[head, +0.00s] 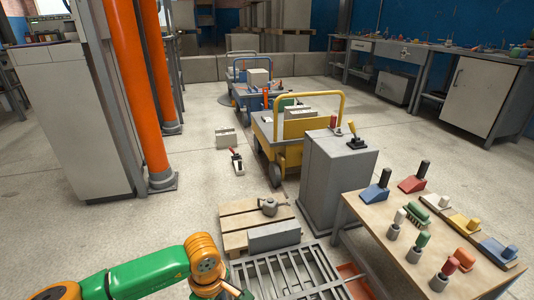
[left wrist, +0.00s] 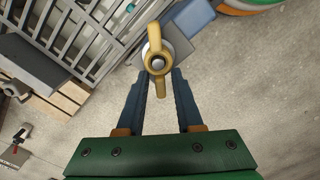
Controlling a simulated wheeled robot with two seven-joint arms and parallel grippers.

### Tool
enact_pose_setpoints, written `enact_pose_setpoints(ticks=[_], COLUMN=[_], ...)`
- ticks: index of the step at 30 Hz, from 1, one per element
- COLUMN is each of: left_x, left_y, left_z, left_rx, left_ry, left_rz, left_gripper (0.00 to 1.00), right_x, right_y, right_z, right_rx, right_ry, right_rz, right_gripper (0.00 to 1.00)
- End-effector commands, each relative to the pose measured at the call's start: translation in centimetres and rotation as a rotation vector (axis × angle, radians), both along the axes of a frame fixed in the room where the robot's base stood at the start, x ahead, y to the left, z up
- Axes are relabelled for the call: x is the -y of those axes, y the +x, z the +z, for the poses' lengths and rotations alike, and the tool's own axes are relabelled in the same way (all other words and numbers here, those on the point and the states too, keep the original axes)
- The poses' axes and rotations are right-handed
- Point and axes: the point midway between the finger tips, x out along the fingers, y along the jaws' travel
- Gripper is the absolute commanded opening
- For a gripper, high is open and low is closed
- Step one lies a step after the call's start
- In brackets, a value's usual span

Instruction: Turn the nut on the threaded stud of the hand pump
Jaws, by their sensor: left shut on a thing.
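The yellow nut (left wrist: 158,45) has two wings and sits around the grey end of the threaded stud (left wrist: 158,63) in the left wrist view. One wing points up in the picture, the other down. A grey square plate (left wrist: 128,47) shows behind the nut; I cannot tell how much of the hand pump this is. My left gripper (left wrist: 160,76) has its two dark fingers on either side of the lower wing and is shut on the nut. In the head view my left arm reaches in at the bottom, and its gripper is mostly cut off. My right gripper is not in view.
In the head view a wooden pallet (head: 238,220) with a grey block (head: 274,236) lies ahead, beside a metal grating (head: 262,277). A grey cabinet (head: 335,190) and a table (head: 362,213) with several coloured tools stand to the right. Floor is open at left.

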Motion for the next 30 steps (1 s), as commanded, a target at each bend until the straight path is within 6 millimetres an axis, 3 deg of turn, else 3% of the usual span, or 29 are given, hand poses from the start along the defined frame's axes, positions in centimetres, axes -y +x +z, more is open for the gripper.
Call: enact_pose_setpoints(ticks=[1, 11, 18, 26, 27, 30], left_x=[0.0, 0.1, 0.4, 0.5, 0.5, 0.4], left_y=[0.3, 0.4, 0.8, 0.9, 0.9, 0.8], left_z=[-0.3, 0.0, -0.3, 0.1, 0.1, 0.1], left_rx=[0.006, 0.006, 0.008, 0.006, 0.006, 0.005], left_ry=[-0.001, -0.002, -0.002, -0.002, -0.002, -0.002], left_rz=[-0.038, -0.089, -0.347, -0.379, -0.379, -0.378], left_gripper=[0.00, 0.00, 0.00, 0.00, 0.46, 0.70], right_x=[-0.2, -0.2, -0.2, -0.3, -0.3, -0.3], right_y=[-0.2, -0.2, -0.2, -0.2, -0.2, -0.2], right_z=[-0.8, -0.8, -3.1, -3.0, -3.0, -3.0], right_rx=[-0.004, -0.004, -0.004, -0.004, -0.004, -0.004], right_ry=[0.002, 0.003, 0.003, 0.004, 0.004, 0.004], right_rz=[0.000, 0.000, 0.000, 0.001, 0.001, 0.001], right_gripper=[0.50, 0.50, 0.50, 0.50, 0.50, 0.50])
